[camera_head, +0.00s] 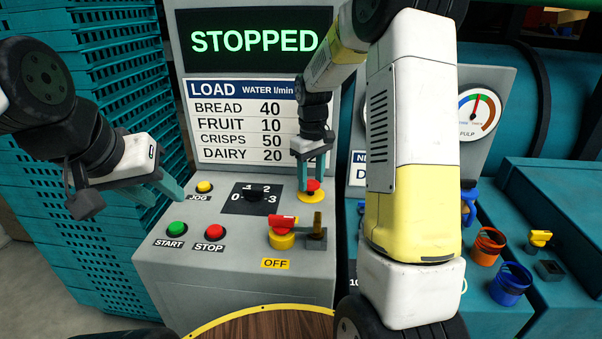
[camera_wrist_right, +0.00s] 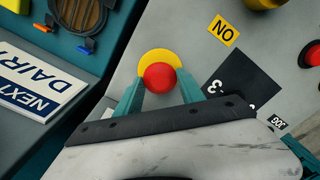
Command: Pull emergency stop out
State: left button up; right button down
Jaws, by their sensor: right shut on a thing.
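The emergency stop is a red mushroom button (camera_head: 312,185) on a yellow round base, at the back right of the grey control panel (camera_head: 210,265). It also shows as a red knob (camera_wrist_right: 159,77) in the right wrist view, with the yellow base (camera_wrist_right: 158,57) behind it. My right gripper (camera_head: 313,178) comes down from above, and its teal fingers (camera_wrist_right: 160,92) are shut on the red button, one on each side. My left gripper (camera_head: 163,188) is off to the left, above the panel's left edge, apart from the button. The gap between its fingers is hard to judge. The screen (camera_head: 255,40) reads STOPPED.
Teal crates (camera_head: 100,60) stack at the left. A teal bench (camera_head: 570,200) is at the right.

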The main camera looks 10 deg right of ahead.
aim_at(311, 183)
jog(key=c, duration=0.7)
grip_release()
jog(key=shift+r, duration=0.15)
notch_tip(311, 183, up, 8)
jog(key=shift+f, duration=0.2)
jog(key=shift+r, duration=0.1)
jog(key=s+r+m+t+y, duration=0.1)
jog(key=s+r+m+t, duration=0.15)
jog(key=s+r, duration=0.75)
jog(key=s+a+f+m+t, duration=0.1)
jog(key=s+t, duration=0.1)
jog(key=s, duration=0.5)
jog(key=s+a+f+m+t+y, duration=0.1)
jog(key=s, duration=0.6)
jog(key=shift+s+m+t, duration=0.3)
jog(key=shift+m+t, duration=0.05)
